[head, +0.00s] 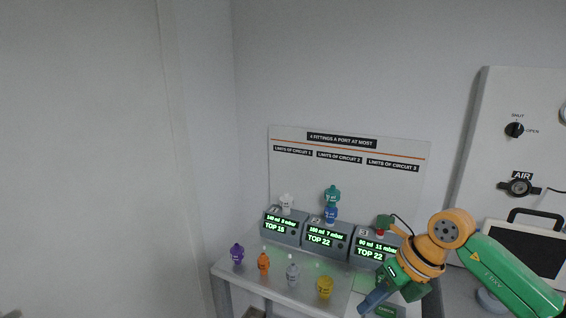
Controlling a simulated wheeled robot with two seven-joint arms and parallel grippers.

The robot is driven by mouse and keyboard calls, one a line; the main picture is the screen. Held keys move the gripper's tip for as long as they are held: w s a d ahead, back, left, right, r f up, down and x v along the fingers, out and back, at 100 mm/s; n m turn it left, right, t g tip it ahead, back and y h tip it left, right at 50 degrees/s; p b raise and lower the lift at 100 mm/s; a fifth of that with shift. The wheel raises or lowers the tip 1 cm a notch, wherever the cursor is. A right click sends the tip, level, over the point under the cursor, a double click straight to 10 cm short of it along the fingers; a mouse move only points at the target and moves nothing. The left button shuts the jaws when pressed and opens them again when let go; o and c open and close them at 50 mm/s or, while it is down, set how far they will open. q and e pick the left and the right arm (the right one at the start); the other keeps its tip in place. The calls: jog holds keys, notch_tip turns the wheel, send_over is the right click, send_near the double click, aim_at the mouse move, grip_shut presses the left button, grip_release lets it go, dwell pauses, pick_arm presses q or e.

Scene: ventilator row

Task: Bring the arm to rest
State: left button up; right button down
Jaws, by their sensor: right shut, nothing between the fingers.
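My right arm comes in from the right, and its gripper (372,301) points down and left over the right end of the table. The gripper is shut and empty, low in front of the third ventilator. My left gripper does not show. Three grey ventilators stand in a row: the left one (284,226) reads TOP 15, the middle one (327,239) TOP 22, the right one (376,248) TOP 22. My arm hides part of the right one. A white fitting (286,201) stands on the left ventilator; a teal fitting (332,194) sits above a blue one (330,214) on the middle one.
Purple (237,253), orange (263,263), grey (292,274) and yellow (325,287) fittings stand apart along the table (250,277). A sign board (350,180) stands behind. A white panel (530,130) with SHUT/OPEN and AIR knobs is at right. The left side shows bare wall.

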jog(key=w+a+f+m+t+y, duration=0.2)
jog(key=a+f+m+y, duration=0.2)
jog(key=a+m+y, duration=0.15)
jog(key=w+a+f+m+t+y, duration=0.3)
jog(key=a+m+y, duration=0.2)
jog(key=a, duration=0.2)
jog(key=s+d+f+m+t+h, duration=0.1)
jog(key=d+f+m+t+h, duration=0.3)
jog(key=f+m, duration=0.5)
jog(key=s+d+f+m+t+h, duration=0.1)
jog(key=d+f+m+h, duration=0.5)
jog(key=f, duration=0.4)
jog(key=s+d+f+m+g+h, duration=0.2)
jog(key=s+f+m, duration=0.2)
jog(key=s+f, duration=0.4)
jog(key=s+d+f+m+g+h, duration=0.2)
jog(key=s+d+f+m, duration=0.15)
jog(key=s+f, duration=0.4)
jog(key=s+f+m+g, duration=0.2)
jog(key=s+f+g, duration=0.1)
jog(key=s, duration=0.8)
jog(key=s+f+m+g, duration=0.2)
jog(key=s+f+g, duration=0.2)
jog(key=s, duration=0.8)
jog(key=shift+s+a+m+h, duration=0.2)
jog(key=shift+s+m+h, duration=0.1)
jog(key=shift+m+h, duration=0.15)
